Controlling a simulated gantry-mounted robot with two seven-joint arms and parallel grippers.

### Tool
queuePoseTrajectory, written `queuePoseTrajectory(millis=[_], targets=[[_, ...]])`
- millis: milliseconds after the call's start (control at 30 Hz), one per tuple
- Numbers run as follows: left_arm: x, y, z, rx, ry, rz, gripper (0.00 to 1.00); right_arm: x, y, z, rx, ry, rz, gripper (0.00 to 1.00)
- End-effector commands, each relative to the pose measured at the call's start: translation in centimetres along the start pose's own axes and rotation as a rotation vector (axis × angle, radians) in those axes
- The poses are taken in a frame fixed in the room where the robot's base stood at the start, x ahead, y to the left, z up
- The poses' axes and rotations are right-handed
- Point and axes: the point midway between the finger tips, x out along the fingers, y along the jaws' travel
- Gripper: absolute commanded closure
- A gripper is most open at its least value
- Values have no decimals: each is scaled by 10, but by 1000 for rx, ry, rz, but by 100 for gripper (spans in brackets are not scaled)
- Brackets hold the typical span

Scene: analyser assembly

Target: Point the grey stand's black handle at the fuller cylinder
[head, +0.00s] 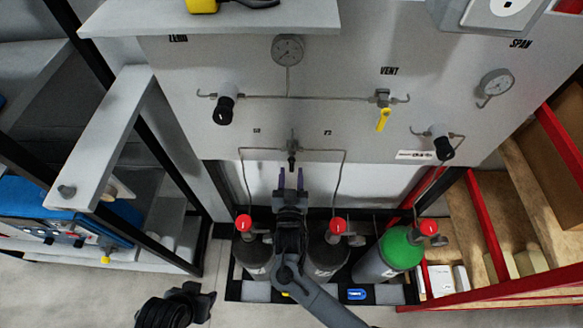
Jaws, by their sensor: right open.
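The grey stand's panel (330,120) fills the upper middle. Its small black handle (292,159) sits centrally on the thin piping and appears to point straight down. Pipes run from there to a left grey cylinder (252,262) and a middle grey cylinder (325,262), both with red knobs. Their small gauges are too small to read, so I cannot tell which is fuller. My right gripper (291,178) is open, fingers pointing up, just below the handle and apparently apart from it. My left gripper (207,297) is low at the left, away from the stand; its jaws are unclear.
A green-topped cylinder (399,250) stands at the right of the rack. A yellow-handled vent valve (384,118) and two black knobs are on the panel. A red-framed wooden shelf (520,210) is at the right. A blue case (62,215) sits on the left shelves.

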Motion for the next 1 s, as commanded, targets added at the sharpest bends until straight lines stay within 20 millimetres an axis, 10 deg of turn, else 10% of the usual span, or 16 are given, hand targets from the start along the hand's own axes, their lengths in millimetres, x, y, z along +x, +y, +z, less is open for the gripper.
queuePoseTrajectory(millis=[567, 867, 1000], targets=[[-2, 0, -1, 0, 1, -1, 57, 24, 0, 0, 0, -1, 0, 57], [-2, 2, -2, -9, 3, 6, 57, 24, 0, 1, 0, -1, 0, 99], [-2, 2, -2, -8, 3, 6, 57, 24, 0, 1, 0, -1, 0, 100]])
